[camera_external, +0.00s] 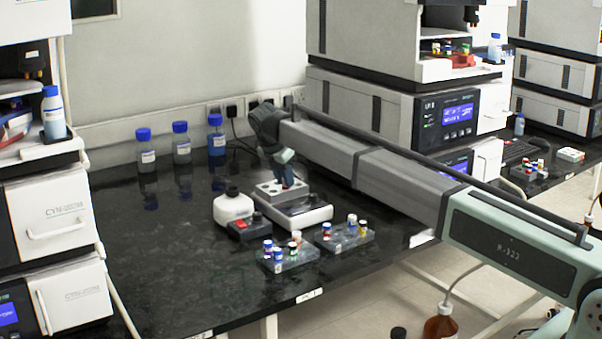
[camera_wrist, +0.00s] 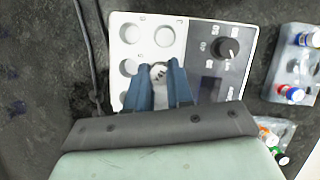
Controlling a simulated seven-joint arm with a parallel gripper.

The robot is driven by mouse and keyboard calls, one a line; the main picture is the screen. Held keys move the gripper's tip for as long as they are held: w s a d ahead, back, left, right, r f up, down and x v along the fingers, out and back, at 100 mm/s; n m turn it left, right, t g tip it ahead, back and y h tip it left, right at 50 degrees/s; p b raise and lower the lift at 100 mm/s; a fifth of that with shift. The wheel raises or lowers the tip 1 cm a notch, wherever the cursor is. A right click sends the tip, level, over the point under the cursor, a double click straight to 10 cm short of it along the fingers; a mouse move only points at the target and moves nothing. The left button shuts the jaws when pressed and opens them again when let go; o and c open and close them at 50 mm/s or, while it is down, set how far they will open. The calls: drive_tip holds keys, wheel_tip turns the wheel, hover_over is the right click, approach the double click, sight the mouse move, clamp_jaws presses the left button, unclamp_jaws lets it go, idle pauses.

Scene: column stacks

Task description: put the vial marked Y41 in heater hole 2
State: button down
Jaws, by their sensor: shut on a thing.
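The white heater shows in the external view (camera_external: 308,217) with a light block with holes (camera_external: 262,192) on top. In the wrist view the heater block (camera_wrist: 147,22) shows several round holes on the left and a control panel on the right. My gripper (camera_external: 287,185) is over the block, pointing down. In the wrist view my gripper (camera_wrist: 160,80) is shut on a vial (camera_wrist: 157,72) with a whitish top, between the blue fingers over the block. The vial's marking is not readable. I cannot tell whether its lower end is in a hole, as the fingers hide it.
Two vial racks (camera_external: 290,262) (camera_external: 345,240) with coloured-cap vials stand in front of the heater. Several blue-capped bottles (camera_external: 181,145) stand behind. The bench's left part is clear.

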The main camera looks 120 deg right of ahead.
drive_tip(key=c, duration=0.9)
unclamp_jaws()
drive_tip(key=shift+o, duration=0.3)
drive_tip(key=shift+o, duration=1.2)
drive_tip(key=shift+r, duration=0.2)
drive_tip(key=shift+r, duration=2.85)
